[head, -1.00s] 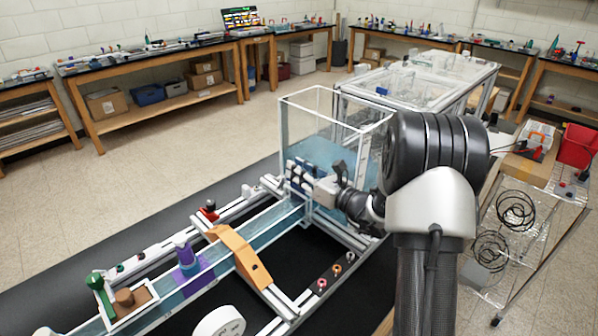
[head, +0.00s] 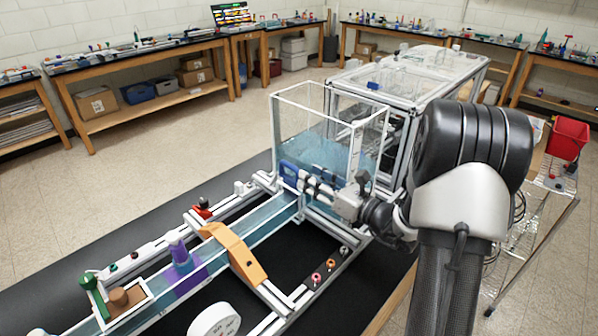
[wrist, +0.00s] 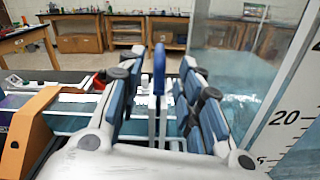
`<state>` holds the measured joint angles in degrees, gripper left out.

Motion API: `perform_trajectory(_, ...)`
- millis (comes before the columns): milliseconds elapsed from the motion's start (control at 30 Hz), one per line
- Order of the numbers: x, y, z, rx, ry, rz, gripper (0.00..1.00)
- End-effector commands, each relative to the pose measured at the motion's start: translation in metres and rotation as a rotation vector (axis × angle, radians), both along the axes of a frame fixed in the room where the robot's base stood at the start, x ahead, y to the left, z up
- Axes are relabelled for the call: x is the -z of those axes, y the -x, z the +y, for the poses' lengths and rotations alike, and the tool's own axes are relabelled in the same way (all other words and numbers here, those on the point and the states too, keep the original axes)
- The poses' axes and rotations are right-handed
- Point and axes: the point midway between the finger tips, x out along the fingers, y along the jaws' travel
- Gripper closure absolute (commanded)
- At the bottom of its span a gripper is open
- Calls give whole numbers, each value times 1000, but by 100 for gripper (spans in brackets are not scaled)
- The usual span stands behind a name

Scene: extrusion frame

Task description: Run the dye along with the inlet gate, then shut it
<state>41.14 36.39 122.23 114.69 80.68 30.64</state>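The inlet gate's blue handle (head: 289,172) stands at the tank end of the water channel (head: 268,226). In the wrist view the handle (wrist: 158,72) stands upright between my spread fingers, with a visible gap on each side. My gripper (head: 305,180) is open and empty, just beside the handle on its right in the head view; the wrist view also shows the gripper (wrist: 162,68). A purple cone-shaped piece (head: 179,250) stands at the channel over a purple patch (head: 189,280), which may be dye. The gate's lower edge is hard to make out.
A clear tank (head: 325,130) holding water stands close behind my gripper; its scale (wrist: 290,117) shows at right. An orange bridge (head: 235,252) spans the channel. A green-handled piece (head: 93,290) and a white dial (head: 214,320) are nearer. Floor at left is clear.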

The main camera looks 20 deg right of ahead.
Motion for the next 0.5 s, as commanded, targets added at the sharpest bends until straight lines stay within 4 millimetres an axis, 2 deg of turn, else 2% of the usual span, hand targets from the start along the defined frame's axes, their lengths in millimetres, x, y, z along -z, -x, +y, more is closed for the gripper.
perform_trajectory(100, 0, 19, -9, 4, -1, 0, 67)
perform_trajectory(200, 0, 29, -12, 2, 0, 0, 67)
perform_trajectory(500, 0, 35, -14, -2, 0, 0, 67)
